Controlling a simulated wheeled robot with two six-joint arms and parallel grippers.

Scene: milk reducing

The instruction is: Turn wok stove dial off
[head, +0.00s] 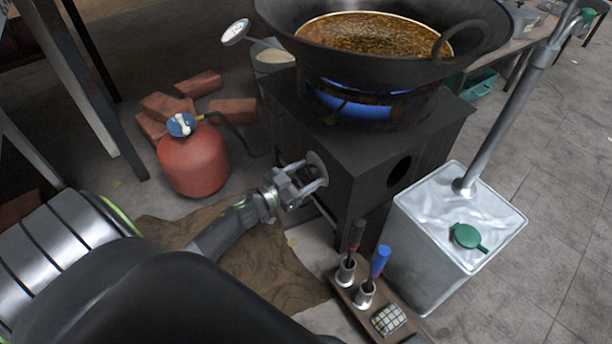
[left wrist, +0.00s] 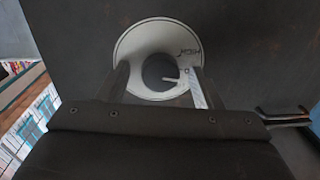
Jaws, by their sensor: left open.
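The wok stove (head: 345,165) is a dark box, with a blue flame (head: 350,107) burning under the wok (head: 370,60). Its dial has a round pale plate on the front face, and the plate (head: 317,162) is partly hidden by my gripper in the head view. In the left wrist view the dial (left wrist: 160,72) is a dark knob with a pale pointer line toward the right, on a white plate. My left gripper (head: 306,180) is open, with its fingers on either side of the knob. I cannot tell whether the fingers touch it. My right gripper is not in view.
A red gas cylinder (head: 193,162) and bricks (head: 165,105) stand left of the stove. A metal canister (head: 445,240) with a green cap stands at the right. A wooden board (head: 375,305) with tools lies in front. A brown cloth (head: 255,260) covers floor below my arm.

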